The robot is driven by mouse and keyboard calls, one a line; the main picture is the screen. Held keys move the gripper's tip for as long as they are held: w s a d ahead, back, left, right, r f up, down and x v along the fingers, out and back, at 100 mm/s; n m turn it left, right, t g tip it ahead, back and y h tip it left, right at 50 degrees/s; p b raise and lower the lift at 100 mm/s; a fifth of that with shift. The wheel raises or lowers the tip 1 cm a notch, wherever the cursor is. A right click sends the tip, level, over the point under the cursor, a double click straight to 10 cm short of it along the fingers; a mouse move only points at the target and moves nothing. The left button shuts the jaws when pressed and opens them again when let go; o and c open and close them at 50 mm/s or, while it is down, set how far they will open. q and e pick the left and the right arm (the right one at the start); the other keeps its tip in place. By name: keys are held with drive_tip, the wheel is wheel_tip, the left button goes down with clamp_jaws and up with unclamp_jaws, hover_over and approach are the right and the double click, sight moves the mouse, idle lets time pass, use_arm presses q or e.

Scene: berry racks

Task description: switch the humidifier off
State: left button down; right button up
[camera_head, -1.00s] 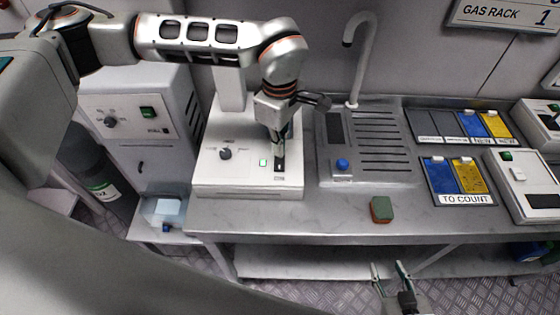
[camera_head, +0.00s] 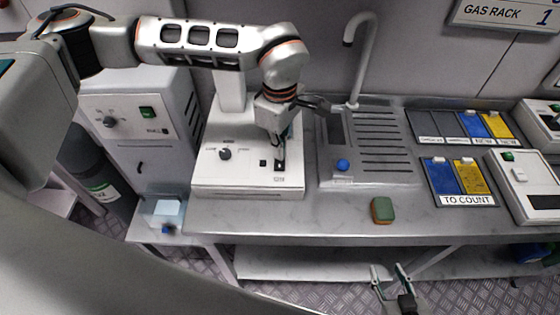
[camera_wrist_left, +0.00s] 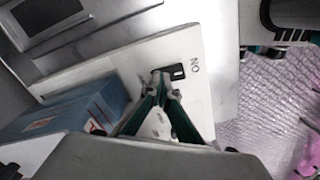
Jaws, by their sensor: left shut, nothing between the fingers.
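A white boxy device (camera_head: 215,180) with a knob (camera_head: 225,154), a small dark square indicator (camera_head: 263,163) and a black switch (camera_head: 280,166) stands on the bench; I take it to be the humidifier, though its label is too small to read. My left gripper (camera_head: 279,155) is shut and empty, pointing down at the switch. In the left wrist view the fingertips (camera_wrist_left: 165,88) are at the switch (camera_wrist_left: 175,72), beside the word "ON"; I cannot tell whether they touch it. My right gripper (camera_head: 390,270) is open and empty in front of the bench.
A grey cabinet (camera_head: 150,135) with a knob and green switch stands left. A sink with a blue button (camera_head: 342,165) is right of the device. A green-brown sponge (camera_head: 382,210) lies on the bench front.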

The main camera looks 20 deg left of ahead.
use_arm(q)
drive_tip(key=shift+r+p, duration=1.25)
drive_tip(key=shift+r, duration=0.9)
drive_tip(key=shift+r+p, duration=0.75)
drive_tip(key=shift+r, duration=0.55)
